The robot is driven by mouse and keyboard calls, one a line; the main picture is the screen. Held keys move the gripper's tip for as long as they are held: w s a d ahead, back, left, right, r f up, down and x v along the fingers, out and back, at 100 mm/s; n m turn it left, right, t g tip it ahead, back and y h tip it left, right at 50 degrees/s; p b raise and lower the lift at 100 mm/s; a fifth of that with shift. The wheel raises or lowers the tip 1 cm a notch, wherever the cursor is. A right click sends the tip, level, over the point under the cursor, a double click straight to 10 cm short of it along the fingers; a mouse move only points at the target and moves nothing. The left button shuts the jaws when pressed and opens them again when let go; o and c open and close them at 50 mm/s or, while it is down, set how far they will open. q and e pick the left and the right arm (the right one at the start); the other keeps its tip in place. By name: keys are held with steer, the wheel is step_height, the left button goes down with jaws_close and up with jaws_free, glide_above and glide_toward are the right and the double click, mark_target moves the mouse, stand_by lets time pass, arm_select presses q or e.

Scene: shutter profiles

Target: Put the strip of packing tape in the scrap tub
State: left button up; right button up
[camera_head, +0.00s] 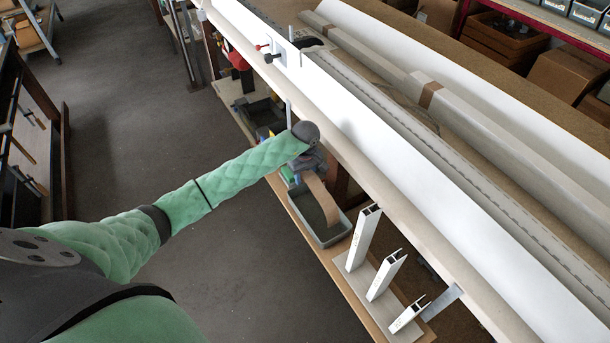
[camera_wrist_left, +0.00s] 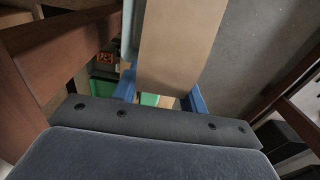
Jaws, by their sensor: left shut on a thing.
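The strip of packing tape (camera_head: 321,197) is tan and curved, and it hangs from my left gripper (camera_head: 307,168) in the head view. In the left wrist view the tape (camera_wrist_left: 180,45) runs away between the blue fingers of the gripper (camera_wrist_left: 161,95), which is shut on it. The scrap tub (camera_head: 336,236) is a grey open bin on the low shelf beneath the bench edge. The lower part of the tape overlaps the tub's opening in the head view; I cannot tell whether it touches the tub. My right gripper is out of view.
Long white profiles (camera_head: 440,165) lie along the bench just right of my gripper. Three short profile pieces (camera_head: 382,277) stand on a board right of the tub. A dark bin (camera_head: 262,114) and other items sit on the shelf behind. The grey floor (camera_head: 230,245) at left is clear.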

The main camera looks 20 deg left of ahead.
arm_select(q)
steer(key=o, duration=1)
step_height(320, 180, up, 8)
steer(key=shift+f+p, duration=0.1)
steer(key=shift+p, duration=1)
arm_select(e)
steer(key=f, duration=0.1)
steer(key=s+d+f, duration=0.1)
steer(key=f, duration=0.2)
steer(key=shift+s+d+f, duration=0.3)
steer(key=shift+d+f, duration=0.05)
arm_select(q)
steer(key=shift+s+f, duration=0.1)
steer(key=shift+s, duration=0.05)
